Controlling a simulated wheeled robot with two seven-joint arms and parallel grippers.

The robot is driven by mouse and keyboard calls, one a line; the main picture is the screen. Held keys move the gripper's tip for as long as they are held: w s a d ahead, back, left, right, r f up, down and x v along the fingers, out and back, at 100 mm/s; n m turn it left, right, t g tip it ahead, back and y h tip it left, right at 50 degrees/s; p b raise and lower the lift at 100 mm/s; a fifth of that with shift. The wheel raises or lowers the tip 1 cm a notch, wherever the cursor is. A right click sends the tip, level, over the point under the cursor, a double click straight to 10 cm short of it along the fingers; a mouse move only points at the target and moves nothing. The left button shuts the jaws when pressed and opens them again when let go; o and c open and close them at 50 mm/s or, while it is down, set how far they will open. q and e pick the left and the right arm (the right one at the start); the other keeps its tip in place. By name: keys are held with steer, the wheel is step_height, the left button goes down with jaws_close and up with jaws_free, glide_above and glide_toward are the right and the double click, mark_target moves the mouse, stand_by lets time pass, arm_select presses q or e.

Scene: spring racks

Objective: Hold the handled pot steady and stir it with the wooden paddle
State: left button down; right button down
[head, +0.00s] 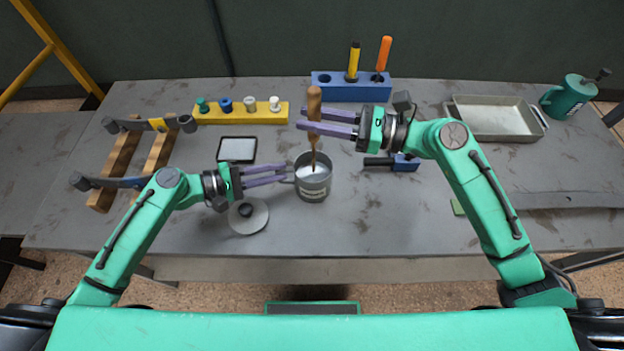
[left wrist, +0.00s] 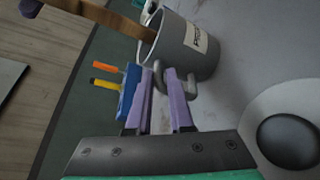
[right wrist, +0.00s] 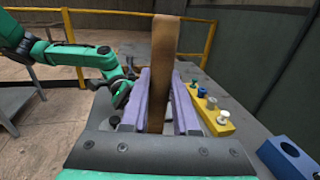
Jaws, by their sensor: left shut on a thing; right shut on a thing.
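The grey handled pot (head: 313,183) stands on the table with pale contents and a label on its front. My left gripper (head: 289,173) is shut on the pot's handle at its left side; the handle (left wrist: 178,88) shows between the fingers in the left wrist view. The wooden paddle (head: 314,104) stands nearly upright with its lower end inside the pot; that end is hidden. My right gripper (head: 303,119) is shut on the paddle's upper part, above the pot. The paddle (right wrist: 165,65) rises between the fingers in the right wrist view.
A round lid (head: 248,217) with a dark knob lies left of the pot. Behind are a yellow peg rack (head: 240,118) and a blue holder (head: 345,92) with two handled tools. A blue clamp-like item (head: 405,163) is at right, a metal tray (head: 495,121) farther right.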

mark_target(315, 88)
arm_select(q)
steer(key=shift+s+f, duration=0.1)
steer(key=shift+f, duration=0.05)
arm_select(e)
steer(key=shift+r, duration=3)
arm_select(q)
steer(key=c, duration=0.9)
jaws_free()
steer(key=shift+o, duration=0.8)
arm_select(e)
steer(key=shift+f, duration=0.1)
